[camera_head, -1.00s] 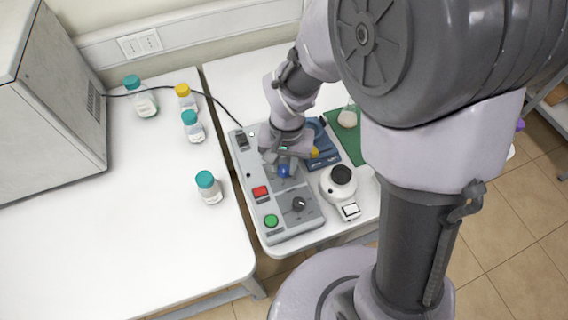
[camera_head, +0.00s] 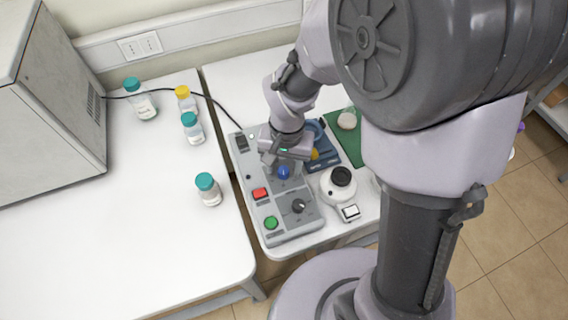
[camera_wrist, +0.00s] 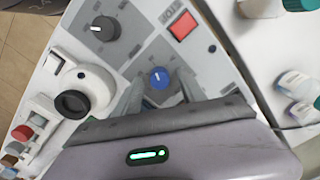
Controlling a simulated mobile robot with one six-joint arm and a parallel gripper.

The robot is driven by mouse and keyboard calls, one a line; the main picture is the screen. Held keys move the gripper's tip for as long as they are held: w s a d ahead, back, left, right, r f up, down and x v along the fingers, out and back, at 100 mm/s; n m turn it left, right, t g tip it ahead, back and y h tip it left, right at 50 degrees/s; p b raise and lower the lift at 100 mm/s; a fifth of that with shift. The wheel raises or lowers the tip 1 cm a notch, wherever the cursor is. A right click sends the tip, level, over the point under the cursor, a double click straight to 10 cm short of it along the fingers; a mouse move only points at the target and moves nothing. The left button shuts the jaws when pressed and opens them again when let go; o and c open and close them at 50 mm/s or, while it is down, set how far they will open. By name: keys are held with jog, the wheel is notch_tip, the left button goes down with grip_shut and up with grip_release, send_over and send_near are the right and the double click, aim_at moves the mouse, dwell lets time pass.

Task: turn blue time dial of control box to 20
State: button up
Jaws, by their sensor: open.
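The grey control box (camera_head: 284,225) stands on the right-hand table. Its blue time dial (camera_head: 283,172) shows just in front of my gripper (camera_head: 280,170). In the wrist view the blue dial (camera_wrist: 160,77) sits between the two fingers of my open gripper (camera_wrist: 160,88), with a finger on each side. A white pointer line shows on the dial's top. I cannot read the numbers around it, and I cannot tell whether the fingers touch it.
The box also has a red stop button (camera_head: 259,193), a green button (camera_head: 271,222) and a black dial (camera_head: 298,205). A white device with a black top (camera_head: 341,176) stands close on the right. Several capped bottles stand on the left table.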

aim_at(287, 169)
notch_tip(287, 169, up, 18)
jog(key=p, duration=0.6)
jog(key=shift+d+f, duration=0.25)
jog(key=shift+d, duration=0.1)
jog(key=shift+s, duration=0.1)
jog(key=s+d+t+b, duration=0.3)
jog(key=s+b, duration=0.1)
jog(key=s, duration=0.1)
jog(key=s+d+m+t+y+b, duration=0.1)
jog(key=s+d+t+b, duration=0.1)
jog(key=s+b, duration=0.3)
jog(key=shift+s+d+f+t+y, duration=0.3)
jog(key=shift+s+d+t, duration=0.15)
jog(key=shift+s, duration=0.3)
